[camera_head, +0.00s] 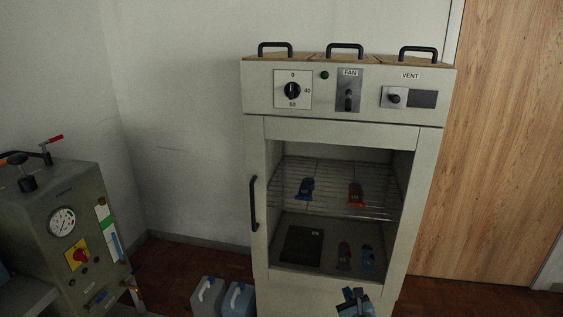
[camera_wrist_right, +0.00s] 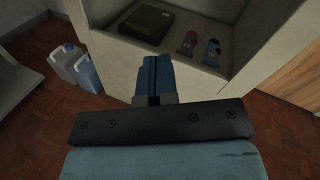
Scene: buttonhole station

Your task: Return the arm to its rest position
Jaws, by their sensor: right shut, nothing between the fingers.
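My right gripper (camera_head: 354,299) shows at the bottom of the head view, in front of the lower part of the cabinet (camera_head: 256,190). In the right wrist view its blue fingers (camera_wrist_right: 155,72) are together with nothing between them. They point toward the cabinet's lower front edge. The rest of my right arm is below the head view's edge. My left gripper is in neither view.
The cabinet's wire shelf (camera_head: 330,196) holds a blue item (camera_head: 305,188) and an orange item (camera_head: 355,194). Its floor holds a black box (camera_head: 301,246) and two small items. Two jugs (camera_head: 238,299) stand left of the cabinet. A gauge machine (camera_head: 75,235) stands far left.

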